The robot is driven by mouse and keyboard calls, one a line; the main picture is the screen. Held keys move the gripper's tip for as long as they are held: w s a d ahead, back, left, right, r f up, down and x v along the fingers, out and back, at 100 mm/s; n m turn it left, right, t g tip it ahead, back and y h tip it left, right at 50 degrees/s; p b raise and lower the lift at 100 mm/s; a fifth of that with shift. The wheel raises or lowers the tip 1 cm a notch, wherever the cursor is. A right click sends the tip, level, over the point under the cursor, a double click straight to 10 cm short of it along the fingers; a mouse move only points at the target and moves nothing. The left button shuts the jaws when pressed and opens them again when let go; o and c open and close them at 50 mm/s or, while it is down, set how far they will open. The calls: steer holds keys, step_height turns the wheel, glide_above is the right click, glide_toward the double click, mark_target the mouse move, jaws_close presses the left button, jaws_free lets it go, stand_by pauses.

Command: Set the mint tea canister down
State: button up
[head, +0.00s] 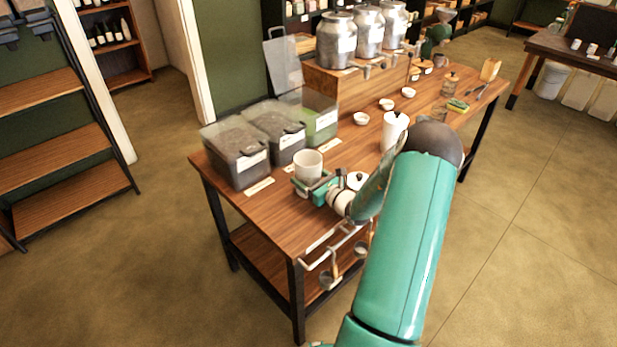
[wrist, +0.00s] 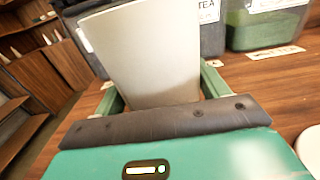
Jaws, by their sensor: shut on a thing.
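A white cylindrical canister (head: 308,165) is at the near part of the wooden table (head: 270,213), in front of the clear bins. It also fills the middle of the wrist view (wrist: 150,55), upright but slanted in the picture. My gripper (head: 312,187) is shut on it, with one teal finger on each side low on its wall. It also shows in the wrist view (wrist: 163,95). The canister's base is hidden by my gripper, so I cannot tell whether it touches the tabletop. No mint label shows on it.
Clear bins stand behind the canister: two dark ones (head: 236,152) (head: 277,132) and one with green contents (head: 318,120). A lidded white container (head: 356,181) is right of my gripper. A taller white canister (head: 394,131) stands farther right. Bare wood lies towards the near left edge.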

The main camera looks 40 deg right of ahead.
steer(key=shift+f, duration=0.15)
steer(key=o, duration=1.1)
steer(key=shift+o, duration=0.2)
steer(key=shift+s, duration=0.1)
steer(key=s, duration=1.2)
steer(key=shift+d+r, duration=0.15)
steer(key=shift+r, duration=0.05)
steer(key=w+a+r+n+g+y, duration=0.1)
steer(key=a+r+n+g+y, duration=0.25)
steer(key=a+n, duration=0.45)
steer(key=a+r+n+g+y, duration=0.3)
steer(key=a+r+n+g, duration=0.15)
steer(key=a, duration=0.65)
steer(key=w+a+r+n+g+y, duration=0.1)
steer(key=a+r+n+g+y, duration=0.35)
steer(key=a, duration=0.55)
steer(key=s+a+r+n+h, duration=0.4)
steer(key=s+r+n+h, duration=0.1)
steer(key=n, duration=0.4)
steer(key=s+a+r+n+h, duration=0.4)
steer(key=s+r+n+h, duration=0.2)
steer(key=s+n, duration=0.3)
steer(key=shift+s+a+r+n, duration=0.3)
steer(key=shift+s+a+r, duration=0.05)
steer(key=shift+r, duration=0.1)
